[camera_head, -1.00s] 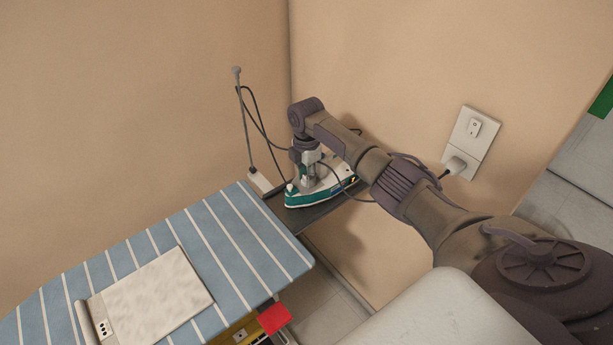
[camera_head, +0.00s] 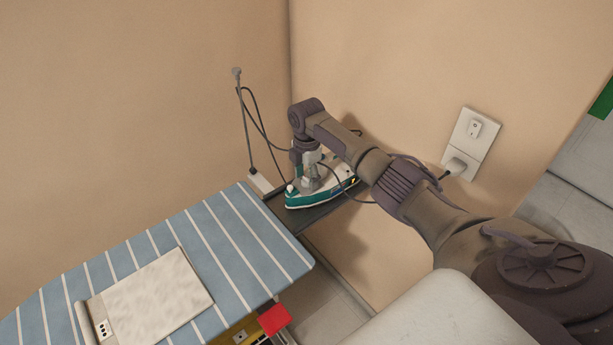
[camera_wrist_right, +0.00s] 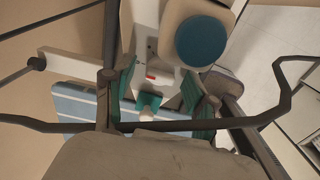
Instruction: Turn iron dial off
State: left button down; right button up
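The iron (camera_head: 318,199), white with a teal base, sits on the dark rest (camera_head: 300,219) at the end of the ironing board. My right gripper (camera_head: 309,178) is over the iron, pointing down, and hides part of its top. In the right wrist view, the fingers of my right gripper (camera_wrist_right: 157,82) stand apart, one on each side of a white part of the iron (camera_wrist_right: 163,82) with a small red mark and a teal button. A round teal disc (camera_wrist_right: 200,41), possibly the dial, shows beyond the fingers. Contact cannot be told. My left gripper is out of view.
The blue striped ironing board (camera_head: 232,240) carries a pale flat pad (camera_head: 155,297). A thin upright rod (camera_head: 246,125) with a dark cable stands behind the iron. A wall outlet (camera_head: 470,142) holds a plug.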

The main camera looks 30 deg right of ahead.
aim_at(306, 178)
notch_tip(306, 178, up, 12)
dwell(0.6)
jog(key=shift+f, duration=0.1)
